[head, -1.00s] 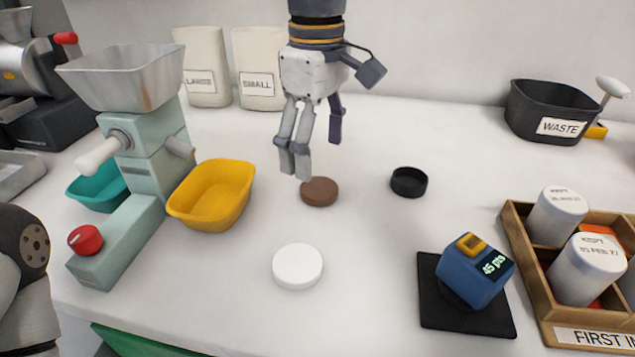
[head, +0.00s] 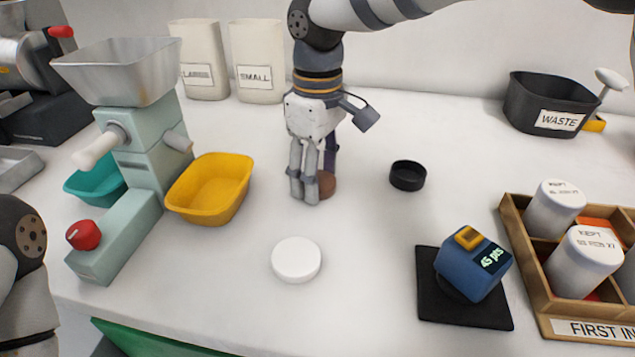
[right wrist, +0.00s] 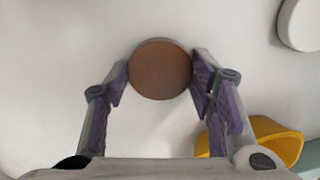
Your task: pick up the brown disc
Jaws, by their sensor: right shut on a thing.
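The brown disc (head: 327,184) is on the white table, partly hidden behind my right gripper's fingers in the head view. My right gripper (head: 316,190) points down at the disc. In the right wrist view the round brown disc (right wrist: 160,69) sits between the two fingertips of the right gripper (right wrist: 160,78), which are shut on its sides. I cannot tell any gap between disc and table. My left gripper is not in view; only part of my left arm shows at the left edge.
A white disc (head: 296,260) lies in front and a black ring-like cup (head: 407,175) to the right. A yellow bin (head: 210,190) and green mill (head: 150,150) stand left. A blue scale-like block (head: 472,265) and wooden crate (head: 537,305) are at right. The table between is clear.

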